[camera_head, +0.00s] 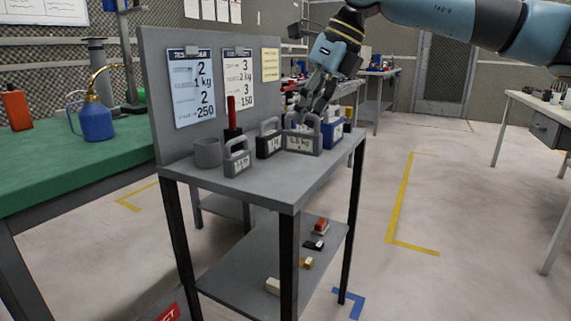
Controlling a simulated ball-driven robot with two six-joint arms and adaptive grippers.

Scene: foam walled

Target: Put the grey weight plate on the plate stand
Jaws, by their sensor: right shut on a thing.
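My right gripper (316,103) comes down from the upper right over the small grey table. It is shut on the handle of a grey block-shaped weight (303,142) with a white label. The weight looks upright at the table's back right; I cannot tell whether it touches the top. A smaller grey weight (237,163) stands at the front left. No flat round plate shows clearly. A red upright post (231,112) on a dark base stands near the back panel; I cannot tell whether it is the plate stand. My left gripper is not in view.
A black weight (268,145), a blue weight (331,133) and a grey cup (207,152) crowd the grey tabletop (285,187). Its front edge is clear. A panel (150,90) with posted sheets closes the left side. A green bench (60,165) stands at left.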

